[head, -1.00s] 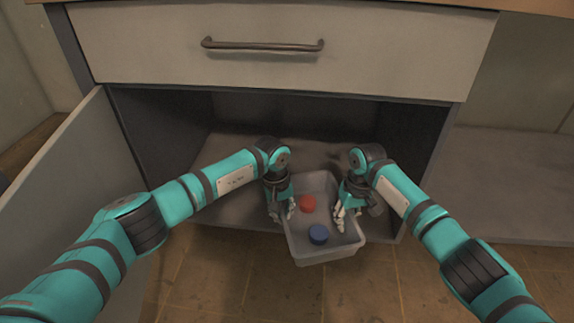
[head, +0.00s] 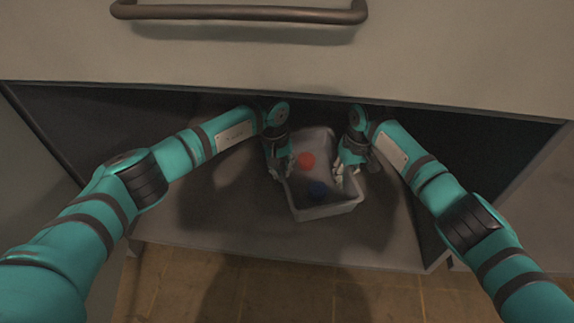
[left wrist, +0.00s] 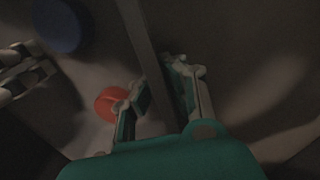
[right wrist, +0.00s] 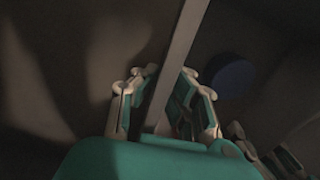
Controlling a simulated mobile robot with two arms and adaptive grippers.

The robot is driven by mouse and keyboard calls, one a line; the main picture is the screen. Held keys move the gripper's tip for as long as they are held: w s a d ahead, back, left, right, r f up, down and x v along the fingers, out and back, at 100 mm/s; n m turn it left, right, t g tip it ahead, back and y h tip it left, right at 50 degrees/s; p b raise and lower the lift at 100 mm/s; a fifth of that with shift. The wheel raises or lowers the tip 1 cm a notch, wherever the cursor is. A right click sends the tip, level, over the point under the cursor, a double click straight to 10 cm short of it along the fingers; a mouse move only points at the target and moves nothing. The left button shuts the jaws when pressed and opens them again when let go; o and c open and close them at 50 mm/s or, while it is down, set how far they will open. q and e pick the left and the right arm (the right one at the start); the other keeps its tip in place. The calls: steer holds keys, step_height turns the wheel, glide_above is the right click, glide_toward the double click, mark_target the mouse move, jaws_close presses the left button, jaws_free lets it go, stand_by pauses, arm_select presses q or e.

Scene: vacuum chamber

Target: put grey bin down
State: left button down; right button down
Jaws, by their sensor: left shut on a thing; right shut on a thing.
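The grey bin (head: 325,211) is inside the open cabinet, over the cabinet's floor panel, with a red round object (head: 306,160) and a blue round object (head: 317,189) in it. My left gripper (head: 281,172) is shut on the bin's left wall; in the left wrist view its fingers (left wrist: 160,95) straddle the rim. My right gripper (head: 346,172) is shut on the bin's right wall, and its fingers (right wrist: 165,95) straddle the rim in the right wrist view. I cannot tell whether the bin's underside touches the panel.
The cabinet floor panel (head: 230,225) is bare around the bin. A closed drawer with a bar handle (head: 240,13) is above the opening. An open door (head: 35,185) stands at the left. Tiled floor (head: 200,285) lies in front.

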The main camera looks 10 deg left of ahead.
mark_target(284, 189)
arm_select(q)
steer(key=shift+f, duration=0.15)
arm_select(e)
steer(key=shift+f, duration=0.15)
